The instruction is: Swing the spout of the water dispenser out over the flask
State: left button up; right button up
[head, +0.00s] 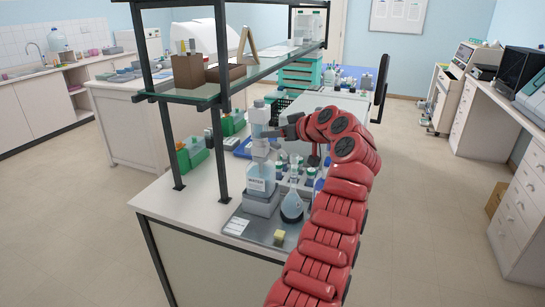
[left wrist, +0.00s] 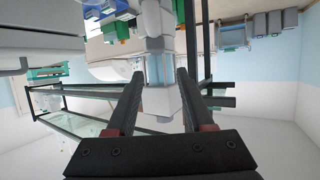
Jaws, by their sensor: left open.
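The water dispenser (head: 257,184), a clear vessel labelled WATER on a grey base, stands upright on the bench tray. Its upper column (head: 260,115) rises above the label. My left gripper (head: 274,132) is at the dispenser's upper part, from the right. In the left wrist view the open fingers (left wrist: 160,74) lie on either side of a pale column with a blue section (left wrist: 160,68); contact cannot be told. The spout is hard to make out behind the gripper. My right gripper is out of view.
A shelf frame (head: 222,100) with a glass shelf stands close left of the dispenser. Small bottles (head: 309,177) stand behind the flask, near my arm.

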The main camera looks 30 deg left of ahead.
pick_arm(q)
jog(key=shift+s+d, duration=0.25)
jog(key=shift+s, duration=0.15)
jog(key=s+d+b, duration=0.1)
jog(key=s+d, duration=0.2)
jog(key=s, duration=0.3)
jog(key=s+d+r+b, duration=0.1)
jog(key=s+d, duration=0.3)
jog(key=s, duration=0.3)
jog(key=shift+s+r+b, duration=0.15)
jog(key=shift+s+b, duration=0.05)
jog(key=shift+b, duration=0.15)
